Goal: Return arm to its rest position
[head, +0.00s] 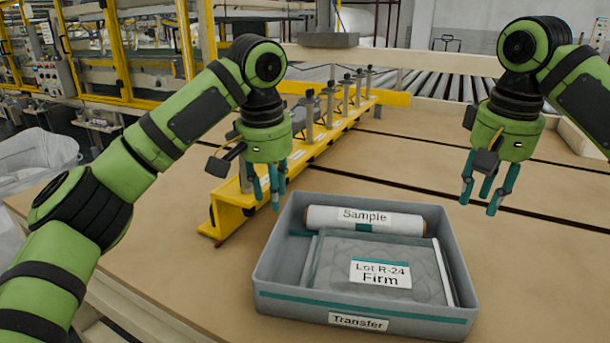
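My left gripper (267,190) hangs fingers-down in front of the yellow rail, up and left of the grey bin. Its teal fingers look apart and hold nothing that I can see. My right gripper (488,195) hangs fingers-down above the table, up and right of the bin. Its teal fingers are apart and empty. The grey bin (362,309), labelled Transfer, stands on the table. Inside it lie a white roll (325,217) labelled Sample, at the back, and a grey quilted pack (335,255) labelled Lot R-24 Firm, in front.
A yellow rail (234,208) with several upright posts runs back across the table (180,235). A roller conveyor (455,73) lies behind. A clear bag (35,155) stands at the left. The table right of the bin is clear.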

